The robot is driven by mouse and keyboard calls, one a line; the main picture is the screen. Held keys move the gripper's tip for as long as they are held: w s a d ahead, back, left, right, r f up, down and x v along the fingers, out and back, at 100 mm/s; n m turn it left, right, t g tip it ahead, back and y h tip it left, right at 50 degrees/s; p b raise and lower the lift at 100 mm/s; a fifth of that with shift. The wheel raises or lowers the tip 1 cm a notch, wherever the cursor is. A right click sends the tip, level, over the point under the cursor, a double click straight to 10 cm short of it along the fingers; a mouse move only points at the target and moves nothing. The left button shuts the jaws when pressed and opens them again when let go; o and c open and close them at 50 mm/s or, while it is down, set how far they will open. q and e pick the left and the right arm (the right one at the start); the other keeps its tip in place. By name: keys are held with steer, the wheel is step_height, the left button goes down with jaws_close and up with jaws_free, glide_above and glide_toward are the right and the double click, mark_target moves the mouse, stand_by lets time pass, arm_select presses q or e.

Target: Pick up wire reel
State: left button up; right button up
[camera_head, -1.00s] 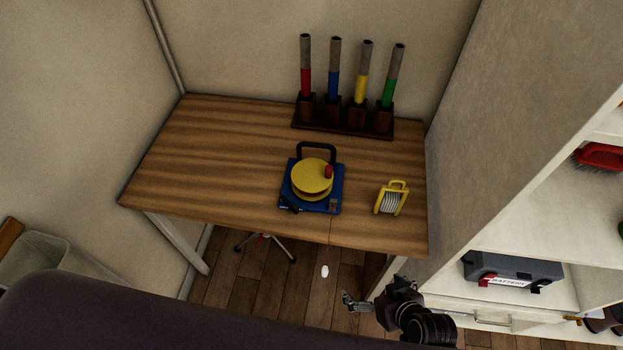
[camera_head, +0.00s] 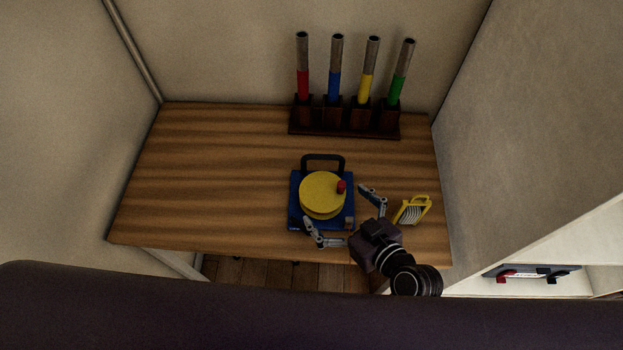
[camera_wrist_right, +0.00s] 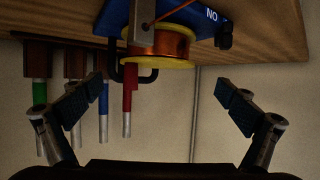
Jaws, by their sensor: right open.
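The wire reel (camera_head: 321,192) has a yellow top disc with a red knob and sits on a blue base with a black handle, near the table's front edge. The right wrist view shows its copper winding (camera_wrist_right: 160,42) between yellow flanges. My right gripper (camera_head: 335,205) is open, its fingers spread at the reel's front right corner. In the right wrist view my right gripper (camera_wrist_right: 158,82) has nothing between its fingers, and the reel lies beyond them. I cannot tell whether a finger touches the base. My left gripper is not in view.
A small yellow-framed reel (camera_head: 412,210) stands just right of my right gripper. A dark rack (camera_head: 345,131) with several coloured tubes stands at the back of the wooden table (camera_head: 200,180). The table's left side is clear. A tall pale panel (camera_head: 530,130) bounds the right.

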mark_target(321, 188)
steer(key=shift+w+a+f, duration=0.1)
steer(key=shift+w+a, duration=0.2)
steer(key=shift+w, duration=0.15)
steer(key=shift+w+a+f, duration=0.1)
steer(key=shift+w+a, duration=0.05)
steer(key=shift+w, duration=0.1)
steer(key=shift+p+x, duration=0.4)
steer(key=shift+x, duration=0.45)
steer(key=x, duration=0.4)
steer(key=shift+d+f, duration=0.2)
steer(key=shift+d, duration=0.05)
steer(key=c, duration=2)
steer(key=shift+r, duration=0.1)
steer(key=shift+c, duration=0.6)
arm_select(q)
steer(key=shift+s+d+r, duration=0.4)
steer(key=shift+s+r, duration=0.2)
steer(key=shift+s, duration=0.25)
